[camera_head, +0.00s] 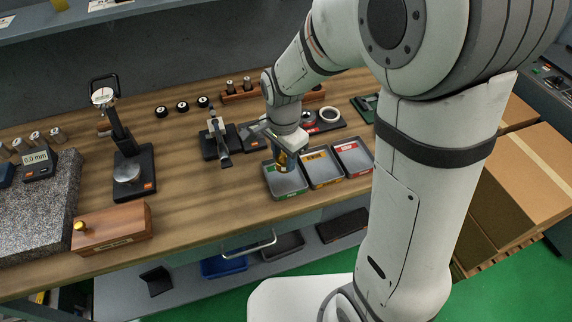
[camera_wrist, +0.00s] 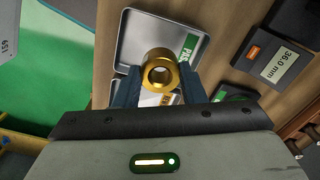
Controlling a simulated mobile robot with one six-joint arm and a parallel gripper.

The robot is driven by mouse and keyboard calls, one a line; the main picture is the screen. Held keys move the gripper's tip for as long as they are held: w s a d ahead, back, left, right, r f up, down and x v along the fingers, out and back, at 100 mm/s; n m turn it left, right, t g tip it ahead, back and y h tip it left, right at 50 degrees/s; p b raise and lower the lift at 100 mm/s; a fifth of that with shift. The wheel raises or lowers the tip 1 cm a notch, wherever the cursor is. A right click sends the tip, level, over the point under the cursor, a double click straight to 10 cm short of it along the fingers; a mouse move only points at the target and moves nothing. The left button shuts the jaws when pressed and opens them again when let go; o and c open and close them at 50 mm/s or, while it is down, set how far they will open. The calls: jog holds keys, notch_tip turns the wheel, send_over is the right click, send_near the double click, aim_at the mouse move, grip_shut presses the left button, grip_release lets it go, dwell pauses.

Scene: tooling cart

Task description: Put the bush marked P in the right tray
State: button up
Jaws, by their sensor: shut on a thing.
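My gripper (camera_wrist: 157,84) is shut on a gold-coloured bush (camera_wrist: 149,72), seen end-on with its round hole in the wrist view. No P mark is readable on it. In the head view my gripper (camera_head: 283,157) is above the left tray, a grey tray with a green label (camera_head: 291,195). The wrist view shows this tray (camera_wrist: 135,27) behind the bush, its green label reading PASS in part. Beside it stand a middle tray with a yellow label (camera_head: 327,183) and a right tray with a red label (camera_head: 360,173).
A stand with a dial gauge (camera_head: 122,130), a wooden box (camera_head: 112,228) and a granite plate (camera_head: 40,215) are at the left. Bare wood lies left of the trays.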

jog(key=shift+f, duration=2.35)
jog(key=shift+f, duration=0.2)
jog(key=o, duration=1.2)
jog(key=shift+r, duration=0.2)
notch_tip(320, 180, up, 11)
jog(key=s+d+r+n+t, duration=0.1)
jog(key=s+d+r+n, duration=0.1)
jog(key=s+d+n, duration=0.1)
jog(key=s+d+r+n+t, duration=0.1)
jog(key=s+d+r+n, duration=0.1)
jog(key=s+d, duration=0.3)
jog(key=s+d+r+n+t, duration=0.1)
jog(key=s+d+r+n, duration=0.1)
jog(key=s+d+n, duration=0.2)
jog(key=shift+s+d+r+n, duration=0.1)
jog(key=shift+s+d+n, duration=0.1)
jog(key=shift+d+n, duration=0.35)
